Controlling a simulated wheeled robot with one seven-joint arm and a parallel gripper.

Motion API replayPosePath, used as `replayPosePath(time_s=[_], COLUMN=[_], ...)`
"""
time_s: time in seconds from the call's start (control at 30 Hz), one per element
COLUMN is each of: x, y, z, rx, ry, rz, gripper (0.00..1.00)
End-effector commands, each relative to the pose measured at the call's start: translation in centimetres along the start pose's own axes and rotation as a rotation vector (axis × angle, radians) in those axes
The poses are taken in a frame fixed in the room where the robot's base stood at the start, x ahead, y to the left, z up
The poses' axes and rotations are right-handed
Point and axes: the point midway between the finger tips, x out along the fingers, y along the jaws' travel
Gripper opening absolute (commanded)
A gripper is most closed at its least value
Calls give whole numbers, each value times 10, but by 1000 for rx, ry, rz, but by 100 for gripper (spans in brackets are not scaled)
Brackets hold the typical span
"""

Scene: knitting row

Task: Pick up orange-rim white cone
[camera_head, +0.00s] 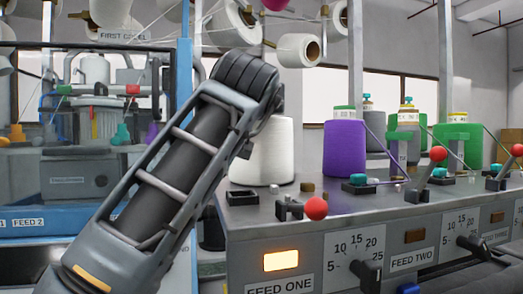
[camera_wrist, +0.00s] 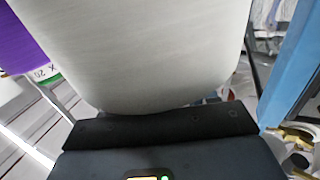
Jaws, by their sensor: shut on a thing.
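A large white cone (camera_head: 270,152) stands upright at the left end of the grey machine top, partly behind my arm in the head view. I cannot make out an orange rim clearly. In the wrist view a white cone (camera_wrist: 150,50) fills most of the picture, close against the dark edge of my gripper (camera_wrist: 160,122). My gripper is shut on this white cone. The fingertips are hidden behind my arm in the head view. I cannot tell whether the cone's base is clear of the surface.
A purple cone (camera_head: 344,149) stands to the right, with green cones (camera_head: 408,137) beyond. A red-knobbed lever (camera_head: 316,207) is in front of the white cone. White spools (camera_head: 298,50) hang above. A blue-framed unit (camera_head: 184,90) stands at left.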

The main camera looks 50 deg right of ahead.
Motion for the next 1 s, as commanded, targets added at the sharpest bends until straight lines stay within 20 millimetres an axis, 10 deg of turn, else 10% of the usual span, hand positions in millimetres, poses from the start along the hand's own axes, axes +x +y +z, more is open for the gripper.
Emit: replayPosePath(time_s=[0.3,1.0], x=[0,0], y=[0,0], z=[0,-7], rx=[0,2], ry=[0,3], rz=[0,0], gripper=[0,0])
